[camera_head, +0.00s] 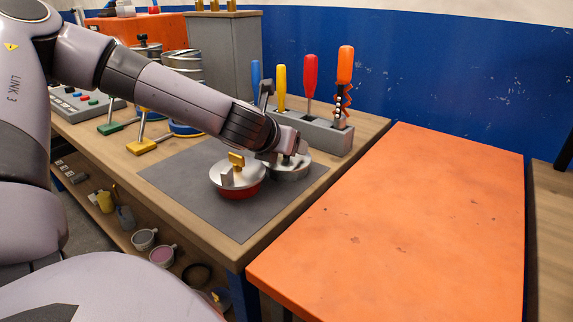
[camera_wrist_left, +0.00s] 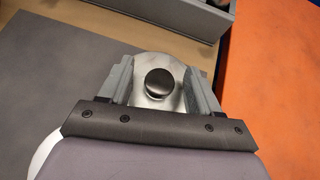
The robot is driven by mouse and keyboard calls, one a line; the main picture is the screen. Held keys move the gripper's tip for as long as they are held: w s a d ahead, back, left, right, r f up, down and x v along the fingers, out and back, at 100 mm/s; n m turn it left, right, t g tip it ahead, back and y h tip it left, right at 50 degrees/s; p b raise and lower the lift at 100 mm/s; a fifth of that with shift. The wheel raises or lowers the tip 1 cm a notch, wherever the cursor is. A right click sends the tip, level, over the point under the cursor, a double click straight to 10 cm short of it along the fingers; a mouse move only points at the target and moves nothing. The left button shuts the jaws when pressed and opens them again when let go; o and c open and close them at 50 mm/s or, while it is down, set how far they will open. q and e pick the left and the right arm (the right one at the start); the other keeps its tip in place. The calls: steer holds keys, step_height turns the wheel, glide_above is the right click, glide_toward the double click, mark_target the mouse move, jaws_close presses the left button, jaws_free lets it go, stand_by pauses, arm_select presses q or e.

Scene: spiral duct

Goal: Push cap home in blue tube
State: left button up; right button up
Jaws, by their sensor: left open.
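My left gripper (camera_head: 283,160) reaches over the grey mat, pointing down. In the left wrist view my left gripper (camera_wrist_left: 160,88) is open, its two fingers either side of a round black knob, with gaps between. The knob stands on a silver metal cap (camera_wrist_left: 150,62); this cap (camera_head: 291,172) shows partly under the gripper in the head view. Beside it on the mat is another silver cap (camera_head: 237,175) with a gold handle and a red lower rim. Metal tubes (camera_head: 182,70) stand behind my arm, with a blue ring (camera_head: 185,130) at a base, partly hidden. My right gripper is not in view.
A grey rack (camera_head: 315,133) with several coloured-handled tools stands close behind the gripper. Yellow and green-footed clamps (camera_head: 143,147) lie at the left. An orange table (camera_head: 400,230) at the right is clear. The front of the grey mat (camera_head: 235,220) is free.

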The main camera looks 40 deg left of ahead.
arm_select(q)
jaws_close()
steer(key=shift+w, duration=0.1)
steer(key=shift+r, duration=0.15)
